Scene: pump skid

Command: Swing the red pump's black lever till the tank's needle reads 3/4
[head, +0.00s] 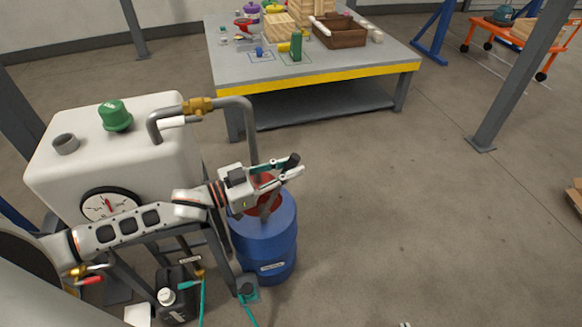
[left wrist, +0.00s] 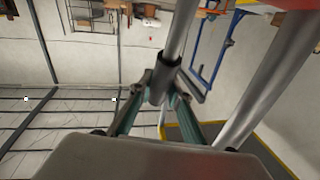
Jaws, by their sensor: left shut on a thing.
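The red pump (head: 265,190) sits on top of the blue drum (head: 264,240), partly hidden by my left gripper (head: 279,179). The gripper is shut on the pump's black lever (head: 292,160), whose dark end sticks up past the fingers. In the left wrist view the fingers (left wrist: 158,98) close around the lever's black grip (left wrist: 163,78), with its grey metal rod running upward. The white tank (head: 120,150) stands at left, with a round gauge (head: 108,204) on its front. The red needle points roughly straight up; its exact reading is too small to tell. My right gripper is not in view.
A grey pipe with a brass fitting (head: 197,105) runs from the tank to the drum, close behind my left gripper. A black can (head: 174,297) and teal hoses are low beside the drum. A workbench (head: 300,75) with assorted objects stands behind.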

